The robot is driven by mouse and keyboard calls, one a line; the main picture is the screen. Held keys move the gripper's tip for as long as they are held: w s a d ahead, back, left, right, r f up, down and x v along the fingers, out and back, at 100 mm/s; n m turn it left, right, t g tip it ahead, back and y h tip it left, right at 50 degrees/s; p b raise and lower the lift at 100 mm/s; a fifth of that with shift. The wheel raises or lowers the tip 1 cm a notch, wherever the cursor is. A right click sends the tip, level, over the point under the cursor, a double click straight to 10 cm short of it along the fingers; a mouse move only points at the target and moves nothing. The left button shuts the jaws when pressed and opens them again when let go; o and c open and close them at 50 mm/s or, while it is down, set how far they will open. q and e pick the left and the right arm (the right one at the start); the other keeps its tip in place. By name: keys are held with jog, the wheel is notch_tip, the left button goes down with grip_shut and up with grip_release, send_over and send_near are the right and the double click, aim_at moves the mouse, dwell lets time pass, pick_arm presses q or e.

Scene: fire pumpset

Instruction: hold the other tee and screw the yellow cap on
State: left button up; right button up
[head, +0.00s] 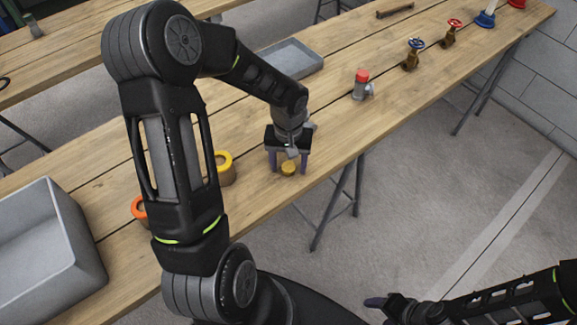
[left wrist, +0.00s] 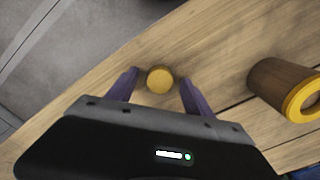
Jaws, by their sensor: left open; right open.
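The yellow cap (head: 288,169) lies on the wooden table near its front edge. My left gripper (head: 288,166) is open above it, with one purple finger on either side. In the left wrist view the round yellow cap (left wrist: 159,80) sits between the spread fingertips (left wrist: 158,82), with a gap on both sides. A grey tee with a red cap on top (head: 361,86) stands upright farther along the table. I cannot make out a second, uncapped tee. My right gripper (head: 383,306) is open and empty, low over the floor off the table's front.
A brown cylinder with a yellow ring (head: 225,167) is just left of my left gripper, and an orange-ringed piece (head: 138,208) is partly behind my arm. A grey tray (head: 290,62) lies behind. A grey bin (head: 70,215) is at left. Brass valves (head: 411,60) stand farther right.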

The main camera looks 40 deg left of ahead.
aim_at(289, 166)
pick_arm(q)
jog(key=shift+c, duration=0.4)
grip_shut()
dwell(0.5)
jog(key=shift+r, duration=0.1)
notch_tip(289, 166, up, 10)
jog(key=b, duration=0.1)
dwell(0.5)
dwell(0.5)
